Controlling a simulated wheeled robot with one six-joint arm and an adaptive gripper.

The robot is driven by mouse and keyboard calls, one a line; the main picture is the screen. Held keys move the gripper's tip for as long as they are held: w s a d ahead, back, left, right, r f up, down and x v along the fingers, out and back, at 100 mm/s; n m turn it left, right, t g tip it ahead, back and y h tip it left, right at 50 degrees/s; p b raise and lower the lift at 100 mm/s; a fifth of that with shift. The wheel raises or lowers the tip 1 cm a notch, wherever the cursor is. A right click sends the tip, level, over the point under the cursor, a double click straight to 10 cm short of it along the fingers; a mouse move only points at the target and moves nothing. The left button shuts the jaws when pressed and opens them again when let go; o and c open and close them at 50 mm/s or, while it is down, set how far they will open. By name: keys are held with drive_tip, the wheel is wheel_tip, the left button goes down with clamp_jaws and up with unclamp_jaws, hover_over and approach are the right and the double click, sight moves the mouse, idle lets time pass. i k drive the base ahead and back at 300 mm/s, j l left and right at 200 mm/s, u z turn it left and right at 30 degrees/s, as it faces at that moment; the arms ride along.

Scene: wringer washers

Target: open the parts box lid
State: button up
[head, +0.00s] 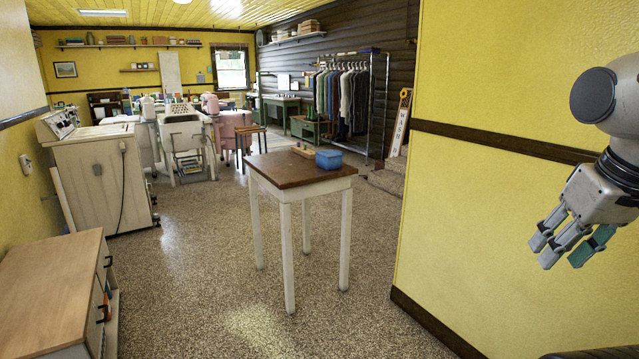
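A small blue box (328,159), which looks like the parts box, sits on the right side of a small table's dark wooden top (290,172). Its lid looks shut; the box is too small in view to make out a latch or handle. My gripper (562,256) hangs at the right edge of the head view, in front of the yellow wall.
A low wooden-topped cabinet (50,285) stands at the near left. A white washer-like cabinet (103,180) is behind it. A yellow wall (490,220) closes off the right. Speckled floor (215,270) is clear around the table. A clothes rack (342,105) stands farther back.

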sight(327, 154)
drive_tip(key=i, duration=2.7)
drive_tip(key=i+u, duration=0.15)
drive_tip(key=i, duration=0.35)
drive_tip(key=i+l+u, duration=0.15)
drive_tip(key=i, duration=0.35)
